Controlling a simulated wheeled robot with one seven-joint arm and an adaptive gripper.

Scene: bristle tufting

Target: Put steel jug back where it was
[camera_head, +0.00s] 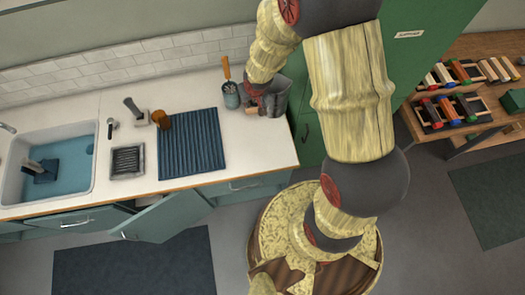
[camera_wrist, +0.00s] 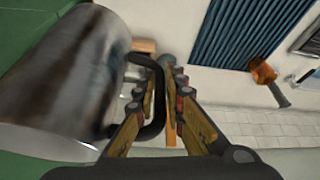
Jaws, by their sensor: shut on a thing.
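The steel jug (camera_wrist: 62,80) is a grey metal cylinder with a dark handle (camera_wrist: 152,75). It fills the left of the wrist view. My gripper (camera_wrist: 165,90) is shut on the jug's handle, with a finger on each side of it. In the head view the jug (camera_head: 277,97) is at the right end of the white counter (camera_head: 255,150), partly hidden by my arm. I cannot tell whether its base touches the counter.
A blue-grey ribbed mat (camera_head: 192,145) lies left of the jug, with an amber-brown tool (camera_head: 162,119) at its corner. A teal cup with an orange-handled brush (camera_head: 231,95) stands close to my gripper. The sink (camera_head: 50,165) is far left. A cabinet door (camera_head: 165,217) hangs open below.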

